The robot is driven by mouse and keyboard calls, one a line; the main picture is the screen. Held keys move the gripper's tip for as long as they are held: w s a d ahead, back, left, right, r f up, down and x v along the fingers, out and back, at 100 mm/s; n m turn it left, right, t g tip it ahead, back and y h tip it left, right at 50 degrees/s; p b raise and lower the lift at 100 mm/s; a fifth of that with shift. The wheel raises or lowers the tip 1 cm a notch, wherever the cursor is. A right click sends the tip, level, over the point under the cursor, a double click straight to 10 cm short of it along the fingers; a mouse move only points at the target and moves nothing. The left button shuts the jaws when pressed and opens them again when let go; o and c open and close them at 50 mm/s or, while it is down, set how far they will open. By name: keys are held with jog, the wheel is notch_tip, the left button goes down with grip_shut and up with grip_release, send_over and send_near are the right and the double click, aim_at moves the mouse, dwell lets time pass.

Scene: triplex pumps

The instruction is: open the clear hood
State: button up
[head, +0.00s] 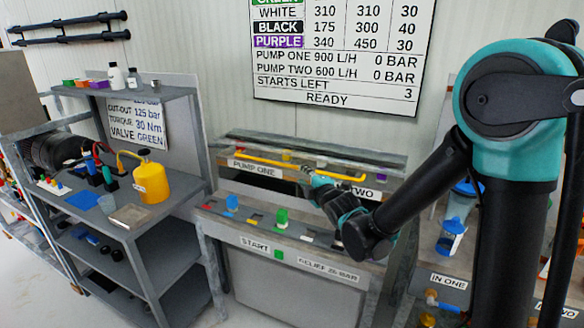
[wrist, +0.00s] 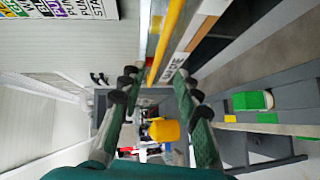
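The clear hood (head: 330,150) lies low over the back of the pump bench, in a grey frame, and looks closed. Its long yellow handle bar (head: 262,161) runs along the front, above the "PUMP ONE" and "TWO" labels. My gripper (head: 307,174) is at the middle of the bar, close to it, and hides part of it. In the wrist view my gripper (wrist: 157,82) has its fingers wide apart with nothing held. The yellow bar (wrist: 172,40) runs from the top edge down toward the space between the fingertips. I cannot tell whether they touch it.
The bench front has a green button block (head: 282,217), a blue knob (head: 231,202) and a START label (head: 255,245). Grey shelves (head: 150,235) with a yellow can (head: 151,181) stand at left. A sign (head: 338,55) hangs on the wall.

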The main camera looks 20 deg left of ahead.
aim_at(292, 167)
jog(key=x, duration=1.1)
grip_shut()
